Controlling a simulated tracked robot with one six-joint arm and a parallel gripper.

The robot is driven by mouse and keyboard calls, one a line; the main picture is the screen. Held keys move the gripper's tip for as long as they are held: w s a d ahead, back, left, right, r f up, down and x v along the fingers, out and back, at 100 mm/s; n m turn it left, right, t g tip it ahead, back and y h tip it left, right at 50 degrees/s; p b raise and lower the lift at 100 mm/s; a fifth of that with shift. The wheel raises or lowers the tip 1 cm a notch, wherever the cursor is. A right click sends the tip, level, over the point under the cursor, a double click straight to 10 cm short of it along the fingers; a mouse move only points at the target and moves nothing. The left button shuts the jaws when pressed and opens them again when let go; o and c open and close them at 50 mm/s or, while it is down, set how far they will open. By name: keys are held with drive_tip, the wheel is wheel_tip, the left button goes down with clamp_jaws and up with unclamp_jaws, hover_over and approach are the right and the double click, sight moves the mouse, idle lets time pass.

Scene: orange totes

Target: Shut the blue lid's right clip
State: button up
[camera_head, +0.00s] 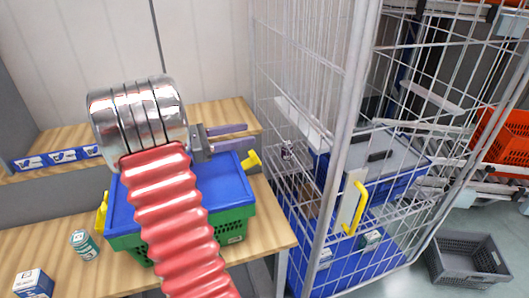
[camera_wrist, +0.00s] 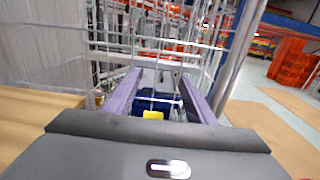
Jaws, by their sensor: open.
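A blue lid (camera_head: 229,188) lies on a green crate (camera_head: 238,225) on the wooden table. The lid's right yellow clip (camera_head: 251,161) sticks up and outward from the lid's right end. The left yellow clip (camera_head: 102,212) shows at the other end. My gripper (camera_head: 250,134) is open and empty, with its purple fingers pointing right, just above and behind the right clip in the head view. In the wrist view, a yellow piece (camera_wrist: 153,115) shows between the fingers; I cannot tell whether it is the clip. My arm hides part of the lid and crate.
A wire cage trolley (camera_head: 318,160) stands close to the right of the table, holding blue crates and a yellow handle (camera_head: 356,207). A green-and-white can (camera_head: 85,245) and a small box (camera_head: 34,284) stand at the table's left. A grey crate (camera_head: 468,262) sits on the floor.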

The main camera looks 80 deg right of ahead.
sight(250, 154)
drive_tip(key=shift+d, duration=0.1)
idle(0.3)
wheel_tip(250, 154, down, 8)
drive_tip(key=shift+f, duration=0.1)
drive_tip(key=x, duration=0.7)
drive_tip(key=shift+s+d, duration=0.15)
drive_tip(key=shift+s, duration=0.15)
drive_tip(key=shift+c, duration=0.3)
